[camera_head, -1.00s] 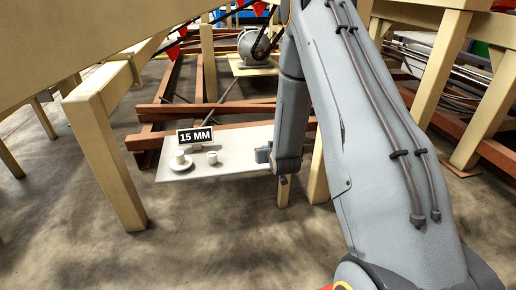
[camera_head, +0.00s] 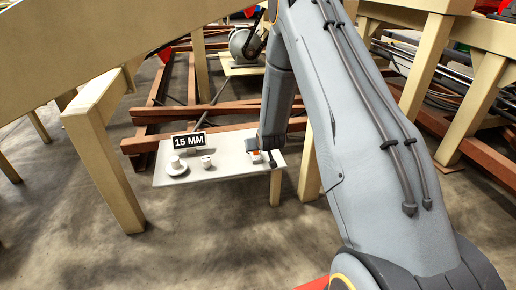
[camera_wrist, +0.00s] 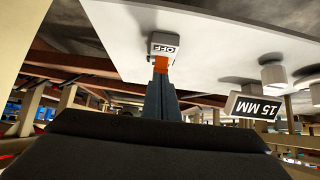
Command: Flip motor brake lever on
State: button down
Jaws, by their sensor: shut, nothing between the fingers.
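In the wrist view a white box marked OFF (camera_wrist: 164,45) stands on the pale table (camera_wrist: 210,22), seen upside down. An orange part (camera_wrist: 176,66) shows at the box's end, likely the brake lever. My gripper (camera_wrist: 161,72) is shut and empty, with its dark fingertips right at the orange part. Whether they touch it I cannot tell. In the head view my gripper (camera_head: 271,157) is over the table's right end, beside a small orange and white spot (camera_head: 256,156); my arm hides part of this area.
A grey motor (camera_head: 241,43) sits behind. Beige posts (camera_head: 108,165) and red-brown beams (camera_head: 226,134) surround the table.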

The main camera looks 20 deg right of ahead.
jog(key=shift+r, duration=0.4)
jog(key=shift+s+r+p, duration=0.2)
jog(key=shift+r+p, duration=0.15)
jog(key=shift+p, duration=0.25)
jog(key=w+d+r+p+v, duration=0.1)
jog(key=p+v, duration=0.5)
jog(key=v, duration=0.6)
jog(key=shift+a+r, duration=0.45)
jog(key=shift+r, duration=0.3)
